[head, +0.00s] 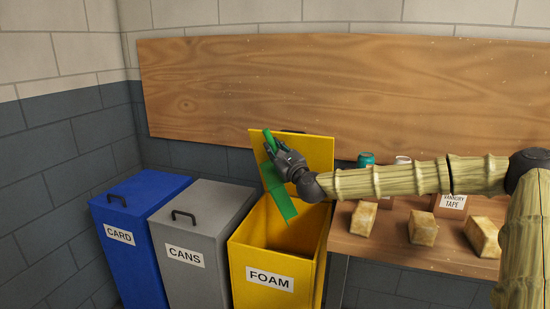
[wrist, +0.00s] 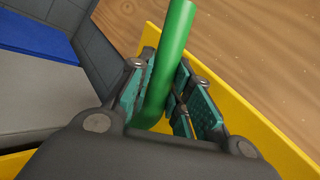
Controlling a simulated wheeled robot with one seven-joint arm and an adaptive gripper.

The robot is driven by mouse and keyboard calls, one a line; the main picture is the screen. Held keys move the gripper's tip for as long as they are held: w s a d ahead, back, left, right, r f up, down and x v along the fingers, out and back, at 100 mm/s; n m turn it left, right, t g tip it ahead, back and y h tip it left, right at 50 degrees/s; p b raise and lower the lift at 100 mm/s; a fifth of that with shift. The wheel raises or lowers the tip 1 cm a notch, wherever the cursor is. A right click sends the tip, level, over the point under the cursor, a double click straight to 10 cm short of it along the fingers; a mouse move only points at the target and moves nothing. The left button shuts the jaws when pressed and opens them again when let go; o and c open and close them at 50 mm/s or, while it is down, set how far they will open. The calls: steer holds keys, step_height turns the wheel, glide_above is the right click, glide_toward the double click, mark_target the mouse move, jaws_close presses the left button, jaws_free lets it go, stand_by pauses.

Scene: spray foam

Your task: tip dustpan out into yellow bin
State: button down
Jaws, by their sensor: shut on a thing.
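The dustpan (head: 279,196) is green, with its pan hanging down steeply over the mouth of the yellow bin. My gripper (head: 280,156) is shut on its handle, in front of the raised lid. In the wrist view the green handle (wrist: 168,58) stands between the teal-padded fingers of my gripper (wrist: 165,104). The yellow bin (head: 270,278) is labelled FOAM and stands open, its lid (head: 318,150) up against the wooden board. I see no debris on the visible face of the pan. The bottom of the bin is hidden.
A grey CANS bin (head: 203,232) and a blue CARD bin (head: 141,212), both closed, stand left of the yellow bin. A wooden bench (head: 385,248) to the right holds several foam blocks (head: 423,229), a box labelled TAPE (head: 453,203) and a teal-topped can (head: 366,159).

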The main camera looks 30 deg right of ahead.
steer(key=shift+f+b, duration=1.75)
steer(key=shift+b, duration=0.1)
step_height(320, 180, up, 3)
steer(key=shift+r+p, duration=0.2)
steer(key=shift+p, duration=0.65)
step_height(320, 180, down, 4)
steer(key=b, duration=0.4)
steer(key=shift+r, duration=0.45)
